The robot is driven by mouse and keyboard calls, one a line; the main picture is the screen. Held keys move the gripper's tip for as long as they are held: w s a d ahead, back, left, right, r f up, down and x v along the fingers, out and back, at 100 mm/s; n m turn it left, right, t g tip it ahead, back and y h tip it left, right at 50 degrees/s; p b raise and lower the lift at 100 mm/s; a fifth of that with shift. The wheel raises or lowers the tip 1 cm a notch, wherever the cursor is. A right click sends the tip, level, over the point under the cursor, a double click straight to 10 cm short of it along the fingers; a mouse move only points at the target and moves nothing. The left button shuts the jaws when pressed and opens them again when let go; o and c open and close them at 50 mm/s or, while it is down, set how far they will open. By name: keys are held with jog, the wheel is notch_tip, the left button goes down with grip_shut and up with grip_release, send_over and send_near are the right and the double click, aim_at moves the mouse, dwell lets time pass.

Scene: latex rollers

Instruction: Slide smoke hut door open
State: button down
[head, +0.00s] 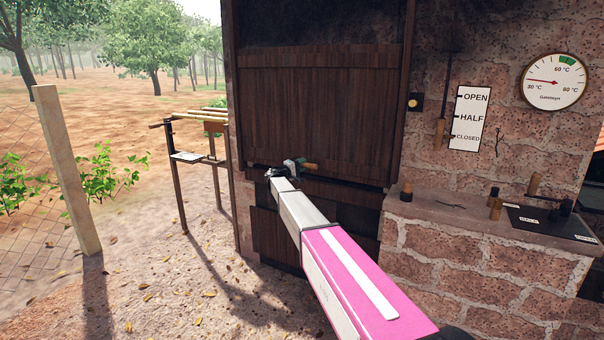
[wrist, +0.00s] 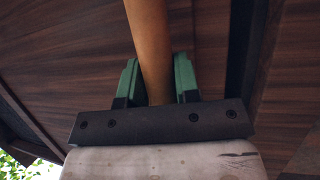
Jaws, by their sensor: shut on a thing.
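The smoke hut door (head: 318,95) is a dark brown wooden panel in the brick front, seen in the head view. Below its lower edge is a dark gap, with more dark boards (head: 275,235) under that. My gripper (head: 292,165) is at the door's lower edge, its fingers around a wooden handle (head: 310,166). In the wrist view, the green fingertips (wrist: 158,82) stand on both sides of the round, light brown handle (wrist: 150,40), shut on it. The door's dark boards (wrist: 65,45) show behind. My forearm hides part of the lower boards.
A gauge (head: 554,81) and an OPEN, HALF, CLOSED sign (head: 469,118) are on the brick wall at right. A brick ledge (head: 440,212) holds small wooden-handled items. A wooden rack (head: 205,157) and a fence post (head: 66,170) stand left, with open ground between.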

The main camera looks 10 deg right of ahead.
notch_tip(320, 180, up, 46)
jog(key=shift+r, duration=0.1)
jog(key=c, duration=0.9)
grip_release()
jog(key=shift+o, duration=0.2)
jog(key=v, duration=1)
jog(key=shift+s+a, duration=0.2)
jog(key=shift+a, duration=0.15)
